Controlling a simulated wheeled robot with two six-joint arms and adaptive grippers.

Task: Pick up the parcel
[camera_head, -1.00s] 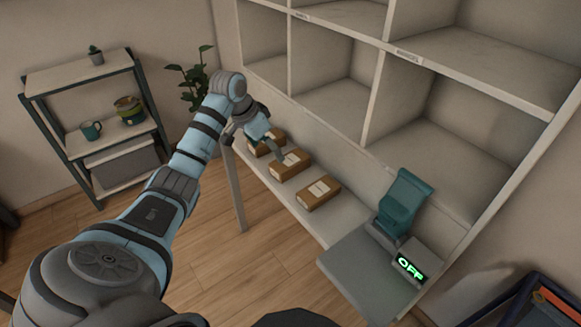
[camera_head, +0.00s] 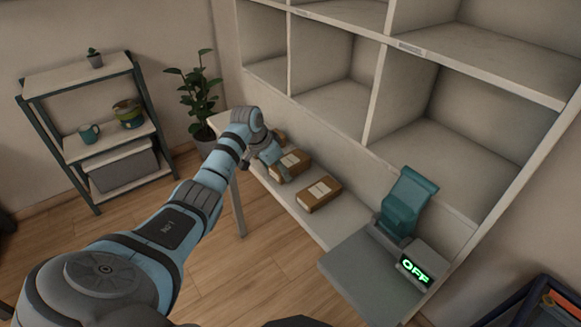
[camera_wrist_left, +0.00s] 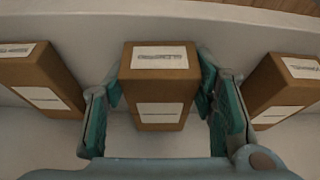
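Three brown parcels with white labels sit in a row on the white bench. In the head view the middle parcel (camera_head: 291,166) is partly covered by my left gripper (camera_head: 277,164), and the far parcel (camera_head: 281,136) is mostly hidden behind the arm. The near parcel (camera_head: 319,195) is clear. In the left wrist view the middle parcel (camera_wrist_left: 161,75) lies between the teal fingers of my left gripper (camera_wrist_left: 161,100), one on each side. The fingers are open, with narrow gaps beside the parcel. My right gripper is not in view.
White cubbyholes (camera_head: 345,90) rise behind the parcels. A plant (camera_head: 194,95) and a shelf rack (camera_head: 140,88) stand left.

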